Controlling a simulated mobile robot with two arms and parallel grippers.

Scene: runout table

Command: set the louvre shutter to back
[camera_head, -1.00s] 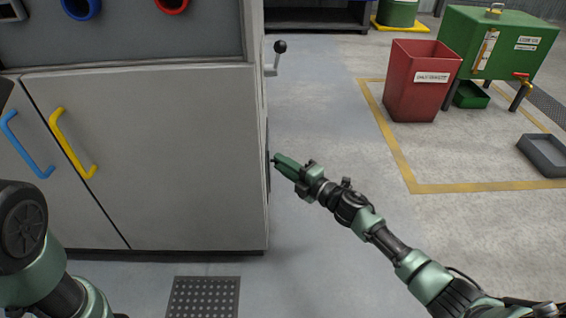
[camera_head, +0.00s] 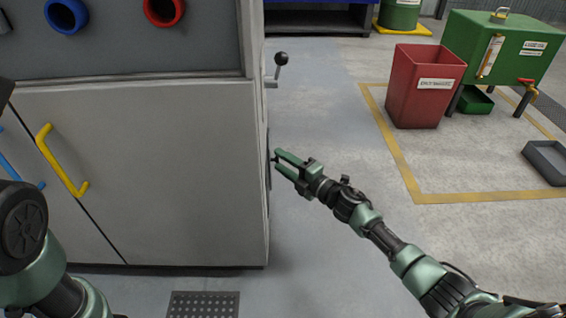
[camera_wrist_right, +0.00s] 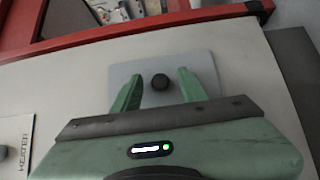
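In the right wrist view, a grey plate (camera_wrist_right: 205,68) with a dark round knob (camera_wrist_right: 160,82) is on the pale cabinet side. I cannot tell for sure that this is the louvre shutter; no slats show. My right gripper (camera_head: 275,160) is open beside the cabinet's right side in the head view. In the wrist view its fingertips (camera_wrist_right: 160,75) stand either side of the knob, with gaps to it. The plate's lower part is hidden by the gripper. In the head view the side is seen nearly edge-on. My left gripper is out of view.
The cabinet (camera_head: 160,170) has a yellow handle (camera_head: 62,162) on its front and a black-knobbed lever (camera_head: 281,59) on its side. A label plate (camera_wrist_right: 18,140) reading HEATER is at left in the wrist view. A red bin (camera_head: 425,90) stands farther right. Floor between is clear.

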